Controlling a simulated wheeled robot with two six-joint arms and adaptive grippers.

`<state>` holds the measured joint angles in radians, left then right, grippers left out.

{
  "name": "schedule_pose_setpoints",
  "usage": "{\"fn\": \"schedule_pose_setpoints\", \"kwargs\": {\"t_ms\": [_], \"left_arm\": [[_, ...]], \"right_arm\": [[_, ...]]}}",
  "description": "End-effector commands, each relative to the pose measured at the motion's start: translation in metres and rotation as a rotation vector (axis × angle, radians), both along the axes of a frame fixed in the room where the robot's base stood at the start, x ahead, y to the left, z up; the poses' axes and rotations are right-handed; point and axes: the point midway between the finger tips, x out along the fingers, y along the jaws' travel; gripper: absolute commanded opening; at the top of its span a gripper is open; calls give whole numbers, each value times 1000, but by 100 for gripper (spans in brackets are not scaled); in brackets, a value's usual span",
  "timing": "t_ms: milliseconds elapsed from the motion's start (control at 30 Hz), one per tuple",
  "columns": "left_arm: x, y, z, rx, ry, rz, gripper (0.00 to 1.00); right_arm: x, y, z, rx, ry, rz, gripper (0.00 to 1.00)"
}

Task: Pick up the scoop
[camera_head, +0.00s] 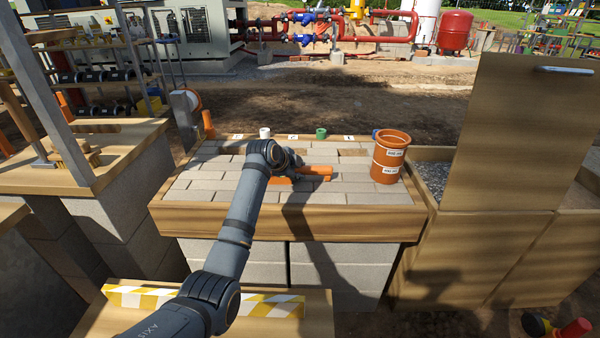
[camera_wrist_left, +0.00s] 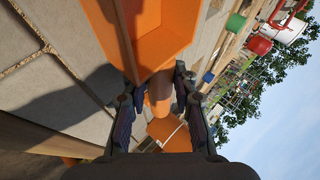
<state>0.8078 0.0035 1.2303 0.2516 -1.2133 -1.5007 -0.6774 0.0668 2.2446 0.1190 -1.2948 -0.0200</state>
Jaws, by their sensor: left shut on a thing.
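The orange scoop (camera_head: 316,171) is at the middle of the brick-paved tabletop, partly hidden behind my left arm. In the left wrist view the scoop's open orange pan (camera_wrist_left: 160,32) fills the top middle. Its rounded handle (camera_wrist_left: 160,93) lies between the two dark fingers of my left gripper (camera_wrist_left: 155,88), which is shut on it. In the head view my left gripper (camera_head: 292,160) is mostly hidden by its own wrist. I cannot tell whether the scoop touches the bricks or is just above them. My right gripper is not in view.
A tall orange-brown container (camera_head: 390,158) stands at the table's right end. Small white (camera_head: 265,132) and green (camera_head: 321,133) cylinders stand along the back edge. A wooden rim (camera_head: 300,222) borders the table. A tall wooden panel (camera_head: 520,130) rises at right. A brush (camera_head: 75,155) lies on the left bench.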

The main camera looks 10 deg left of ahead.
Motion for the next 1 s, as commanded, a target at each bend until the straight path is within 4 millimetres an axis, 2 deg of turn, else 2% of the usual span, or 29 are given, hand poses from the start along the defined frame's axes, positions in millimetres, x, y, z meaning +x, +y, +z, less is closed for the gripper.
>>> {"fn": "schedule_pose_setpoints", "kwargs": {"t_ms": [167, 333, 367, 500, 567, 700, 800, 1000], "left_arm": [[0, 0, 8, -1, 0, 1, 0], [1, 0, 38, 0, -4, 0, 0], [-4, 0, 42, 0, -3, -1, 0], [-36, 3, 80, 0, -5, -1, 0], [-50, 4, 97, 0, -6, 0, 0], [-89, 7, 110, 1, -1, 0, 0], [-111, 8, 120, 1, -1, 0, 0], [-136, 10, 129, -1, 1, 0, 0]], "right_arm": [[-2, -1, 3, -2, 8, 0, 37], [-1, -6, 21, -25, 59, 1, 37], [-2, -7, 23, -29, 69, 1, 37], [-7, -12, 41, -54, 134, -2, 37], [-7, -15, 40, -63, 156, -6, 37], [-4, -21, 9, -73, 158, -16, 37], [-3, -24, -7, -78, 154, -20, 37], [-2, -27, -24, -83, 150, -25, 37]]}}
